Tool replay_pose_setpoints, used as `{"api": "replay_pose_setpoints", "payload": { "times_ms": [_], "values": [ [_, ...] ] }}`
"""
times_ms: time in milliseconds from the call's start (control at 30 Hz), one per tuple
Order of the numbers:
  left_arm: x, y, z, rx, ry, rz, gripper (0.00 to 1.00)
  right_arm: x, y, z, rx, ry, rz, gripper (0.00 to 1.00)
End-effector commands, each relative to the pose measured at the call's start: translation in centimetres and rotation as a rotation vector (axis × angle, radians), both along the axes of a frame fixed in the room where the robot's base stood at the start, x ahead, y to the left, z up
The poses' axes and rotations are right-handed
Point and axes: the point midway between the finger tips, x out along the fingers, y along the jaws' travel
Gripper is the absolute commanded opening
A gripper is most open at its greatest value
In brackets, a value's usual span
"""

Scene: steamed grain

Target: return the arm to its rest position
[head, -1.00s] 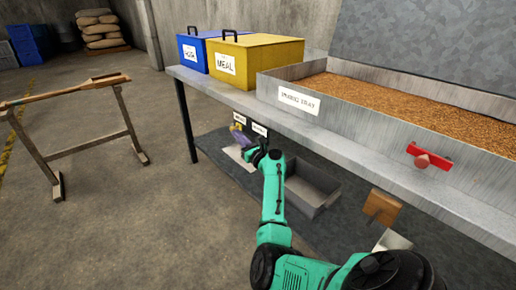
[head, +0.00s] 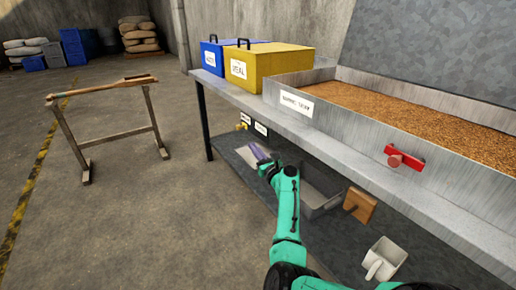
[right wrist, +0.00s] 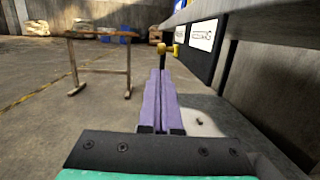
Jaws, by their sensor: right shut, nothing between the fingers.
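My right arm is the green one, reaching forward in the head view beside the front of the steel table. Its gripper (head: 259,153) has purple fingers, which lie together with nothing between them. The fingers also show in the right wrist view (right wrist: 158,102), pointing away from the camera. They are below the tabletop's edge, over the grey lower shelf. A small yellow fitting (head: 242,125) sits by the labels under the tabletop; in the right wrist view the yellow fitting (right wrist: 166,49) shows just beyond the fingertips, apparently apart from them. My left gripper is not in view.
The steel table (head: 270,116) carries blue (head: 211,57) and yellow (head: 268,66) boxes and a grain tray (head: 345,122). A wooden stand (head: 120,135) is at left; floor between is clear.

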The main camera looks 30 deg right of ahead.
Motion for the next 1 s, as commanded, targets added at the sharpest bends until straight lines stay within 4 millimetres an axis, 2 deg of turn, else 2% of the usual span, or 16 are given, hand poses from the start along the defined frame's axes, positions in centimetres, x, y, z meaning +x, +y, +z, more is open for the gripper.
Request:
{"api": "replay_pose_setpoints", "payload": {
  "times_ms": [367, 467, 567, 667, 700, 800, 900, 1000],
  "values": [
    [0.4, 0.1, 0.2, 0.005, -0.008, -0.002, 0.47, -0.1, 0.0, -0.2, -0.007, 0.005, 0.000, 0.00],
    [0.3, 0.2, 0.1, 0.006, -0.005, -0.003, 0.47, -1.0, 0.3, -1.9, -0.165, 0.067, 0.003, 0.00],
    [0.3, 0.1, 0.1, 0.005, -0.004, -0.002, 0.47, -3.7, 2.1, -6.1, -0.611, 0.217, 0.052, 0.00],
    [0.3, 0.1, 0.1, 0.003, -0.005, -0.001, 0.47, -8.1, 6.6, -11.6, -1.247, 0.343, 0.214, 0.00],
    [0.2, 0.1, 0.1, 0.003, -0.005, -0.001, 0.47, -10.2, 8.9, -13.8, -1.498, 0.356, 0.306, 0.00],
    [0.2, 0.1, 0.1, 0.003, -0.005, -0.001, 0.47, -15.2, 14.4, -17.8, -1.976, 0.289, 0.518, 0.00],
    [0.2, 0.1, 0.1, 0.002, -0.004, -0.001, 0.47, -19.6, 18.8, -20.2, -2.276, 0.158, 0.682, 0.00],
    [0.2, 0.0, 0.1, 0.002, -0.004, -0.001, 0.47, -23.5, 22.4, -21.6, -2.477, 0.009, 0.800, 0.00]
  ]
}}
